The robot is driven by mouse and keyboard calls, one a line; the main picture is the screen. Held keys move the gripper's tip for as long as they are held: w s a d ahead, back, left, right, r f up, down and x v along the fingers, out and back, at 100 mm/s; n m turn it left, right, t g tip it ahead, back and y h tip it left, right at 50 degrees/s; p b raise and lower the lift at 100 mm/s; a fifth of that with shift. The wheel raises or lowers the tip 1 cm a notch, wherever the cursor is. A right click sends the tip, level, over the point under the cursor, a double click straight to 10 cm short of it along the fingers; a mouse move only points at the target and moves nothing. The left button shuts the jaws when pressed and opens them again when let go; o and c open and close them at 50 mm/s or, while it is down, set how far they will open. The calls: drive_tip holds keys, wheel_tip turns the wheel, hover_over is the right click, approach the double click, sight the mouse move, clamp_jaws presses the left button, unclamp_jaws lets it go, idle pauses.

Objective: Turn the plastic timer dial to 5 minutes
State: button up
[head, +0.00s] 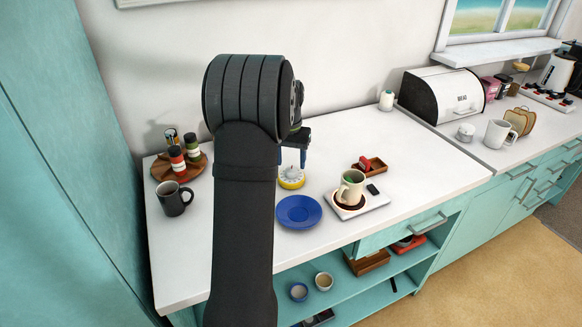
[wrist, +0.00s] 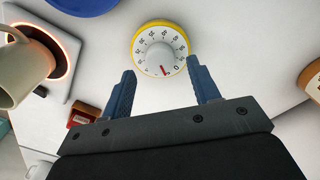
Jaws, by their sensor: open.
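The timer (head: 291,177) is a yellow-rimmed disc with a white numbered dial and a pale central knob, lying on the white counter behind the blue plate. In the wrist view the timer (wrist: 160,49) is face-on, with a red pointer mark near the 0 at the lower edge of the dial. My gripper (wrist: 160,75) is open, with two blue fingers on either side of the dial's lower part in that view. No contact with the timer shows. In the head view my gripper (head: 292,157) is above and behind the timer, partly hidden by my arm.
A blue plate (head: 299,212) lies in front of the timer. A scale-like warmer (head: 374,203) with a cream mug (head: 351,187) stands to the right. A dark mug (head: 173,199) and a wooden tray (head: 160,172) with jars are at left.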

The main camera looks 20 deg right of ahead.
sight(291, 169)
drive_tip(key=shift+f, duration=1.55)
drive_tip(key=shift+c, duration=0.3)
drive_tip(key=c, duration=0.9)
drive_tip(key=shift+c, duration=0.2)
drive_tip(key=shift+m, duration=0.3)
drive_tip(key=o, duration=1)
drive_tip(key=shift+r, duration=0.1)
